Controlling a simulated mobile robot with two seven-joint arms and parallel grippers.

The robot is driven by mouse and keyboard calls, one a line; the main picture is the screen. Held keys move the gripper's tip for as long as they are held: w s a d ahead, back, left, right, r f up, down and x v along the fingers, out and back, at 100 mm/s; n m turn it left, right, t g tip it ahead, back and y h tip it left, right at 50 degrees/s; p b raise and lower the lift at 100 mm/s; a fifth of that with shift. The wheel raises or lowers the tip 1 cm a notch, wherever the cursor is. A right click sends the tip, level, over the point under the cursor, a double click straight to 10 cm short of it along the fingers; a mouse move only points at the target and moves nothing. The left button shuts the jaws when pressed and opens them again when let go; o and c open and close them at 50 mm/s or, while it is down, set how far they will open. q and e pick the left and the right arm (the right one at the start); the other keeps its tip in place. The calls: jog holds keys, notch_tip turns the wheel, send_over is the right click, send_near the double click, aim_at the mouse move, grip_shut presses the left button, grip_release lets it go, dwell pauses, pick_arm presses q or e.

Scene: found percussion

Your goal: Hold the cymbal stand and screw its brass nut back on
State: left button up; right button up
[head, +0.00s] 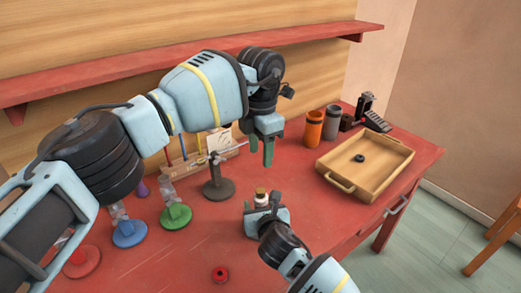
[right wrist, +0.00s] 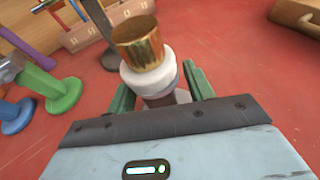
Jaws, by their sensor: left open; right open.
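A dark stand (head: 218,188) with a round base and upright post stands mid-table; its lower part also shows at the top of the right wrist view (right wrist: 110,58). The brass nut (right wrist: 138,40) sits on top of a white collar (right wrist: 147,78) above a darker body. It looks small in the head view (head: 261,191). My right gripper (right wrist: 158,95) is open, with its green fingers on either side of the darker body, below the nut; contact is unclear. My left gripper (head: 262,151) is open and empty, pointing down above the table, right of the dark stand.
Green (head: 175,216), blue (head: 129,234) and red (head: 82,262) round-based stands line the left. A wooden tray (head: 340,185) holding a black ring, an orange cup (head: 314,128) and a grey cup (head: 333,120) stand right. A red shelf (head: 150,62) runs above. A red ring (head: 220,274) lies in front.

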jog(key=v, duration=0.5)
jog(key=shift+r+p, duration=0.2)
jog(key=shift+p, duration=0.2)
pick_arm(q)
jog(key=shift+s+r+t, duration=0.2)
jog(key=shift+r+t, duration=0.1)
jog(key=shift+r, duration=1.25)
pick_arm(e)
jog(key=shift+v, duration=1)
jog(key=shift+f, duration=0.1)
